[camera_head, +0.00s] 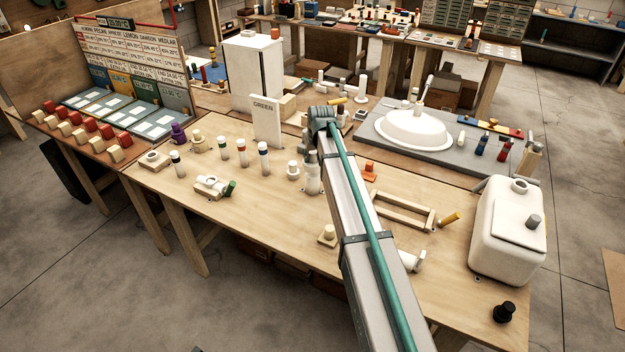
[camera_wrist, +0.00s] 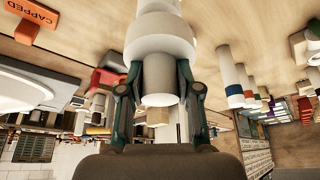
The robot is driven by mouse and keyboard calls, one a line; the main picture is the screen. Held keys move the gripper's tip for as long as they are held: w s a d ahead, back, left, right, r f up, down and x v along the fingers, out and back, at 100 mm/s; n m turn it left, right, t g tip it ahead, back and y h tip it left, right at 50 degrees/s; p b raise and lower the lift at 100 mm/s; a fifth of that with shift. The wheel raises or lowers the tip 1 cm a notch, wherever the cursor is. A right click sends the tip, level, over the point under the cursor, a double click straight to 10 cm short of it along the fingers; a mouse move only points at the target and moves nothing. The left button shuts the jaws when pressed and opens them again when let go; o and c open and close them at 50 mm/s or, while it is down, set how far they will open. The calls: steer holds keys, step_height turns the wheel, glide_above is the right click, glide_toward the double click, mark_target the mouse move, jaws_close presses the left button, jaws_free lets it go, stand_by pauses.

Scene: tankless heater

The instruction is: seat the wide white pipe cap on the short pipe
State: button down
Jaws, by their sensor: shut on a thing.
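In the wrist view my gripper (camera_wrist: 159,82) is shut on the narrow round stem of the wide white pipe cap (camera_wrist: 160,45), one dark green finger on each side. The cap's wide part lies beyond the fingertips. A white cylinder, seemingly the short pipe (camera_wrist: 158,7), lines up with the cap at the top edge of this view. The cap hides where they meet, so I cannot tell whether it is seated. In the head view my arm hides most of the gripper and cap.
An orange block marked CAPPED (camera_wrist: 38,14) lies to one side on the table; it also shows in the head view (camera_head: 370,172). Several colour-banded tubes (camera_head: 242,152) stand left of my arm. A wooden frame (camera_head: 403,211) and a white tank (camera_head: 508,235) are to the right.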

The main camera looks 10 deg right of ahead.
steer(key=shift+f+b, duration=0.55)
steer(key=shift+f, duration=0.7)
steer(key=shift+f+b, duration=0.75)
steer(key=shift+f, duration=0.8)
stand_by(1.4)
steer(key=c, duration=0.7)
jaws_free()
steer(key=v, duration=1.2)
steer(key=shift+a, duration=0.1)
